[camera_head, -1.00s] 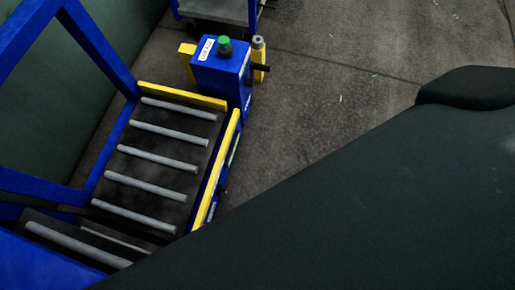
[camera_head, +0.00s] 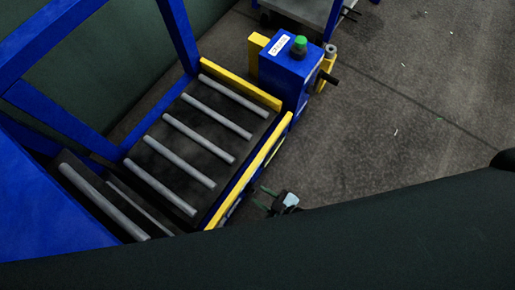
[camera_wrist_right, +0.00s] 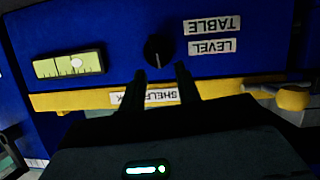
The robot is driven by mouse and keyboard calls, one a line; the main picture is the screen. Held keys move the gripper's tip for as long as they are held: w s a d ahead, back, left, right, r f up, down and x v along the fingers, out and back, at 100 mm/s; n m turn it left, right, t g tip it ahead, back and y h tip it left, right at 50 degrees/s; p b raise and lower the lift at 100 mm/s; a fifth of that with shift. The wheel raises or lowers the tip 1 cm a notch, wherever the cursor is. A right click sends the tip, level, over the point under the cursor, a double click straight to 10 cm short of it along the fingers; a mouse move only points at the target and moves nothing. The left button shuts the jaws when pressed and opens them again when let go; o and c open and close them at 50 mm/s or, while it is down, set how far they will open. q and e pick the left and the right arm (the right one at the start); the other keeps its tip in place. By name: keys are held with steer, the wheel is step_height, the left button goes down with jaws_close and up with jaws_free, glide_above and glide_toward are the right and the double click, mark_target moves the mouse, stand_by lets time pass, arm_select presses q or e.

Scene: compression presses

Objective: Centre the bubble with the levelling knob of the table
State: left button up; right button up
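The levelling knob (camera_wrist_right: 158,50) is a round black knob with a pale pointer line, on a blue panel in the right wrist view. Upside-down labels beside it read TABLE and LEVEL. The vial (camera_wrist_right: 45,68) is yellow-green, left of the knob; its pale bubble (camera_wrist_right: 77,62) sits a little right of the vial's middle. My right gripper (camera_wrist_right: 161,73) is open, its fingertips apart just below the knob in the picture; I cannot tell whether they touch it. In the head view my right gripper (camera_head: 264,196) is beside the roller table (camera_head: 193,148). My left gripper is not in view.
A yellow rail (camera_wrist_right: 80,101) with a SHELF LOCK label runs below the knob, with a yellow lever end (camera_wrist_right: 293,98) at right. A blue box with a green button (camera_head: 299,45) stands at the table's far end. Open floor (camera_head: 400,130) lies right.

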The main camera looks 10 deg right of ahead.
steer(key=shift+b+x, duration=0.35)
steer(key=shift+x, duration=0.85)
jaws_close()
steer(key=shift+d, duration=0.1)
steer(key=shift+w+d+f+m+g+y+b, duration=0.15)
steer(key=shift+d+m+g+y+b, duration=0.2)
steer(key=shift+m, duration=0.4)
steer(key=shift+w+m+g+y+b, duration=0.2)
steer(key=shift+m+g+y, duration=0.25)
steer(key=shift+m, duration=0.35)
steer(key=shift+w+d+f+m+g+y+b, duration=0.1)
steer(key=shift+d+m+g+y+b, duration=0.25)
steer(key=shift+m, duration=0.4)
steer(key=shift+a, duration=0.15)
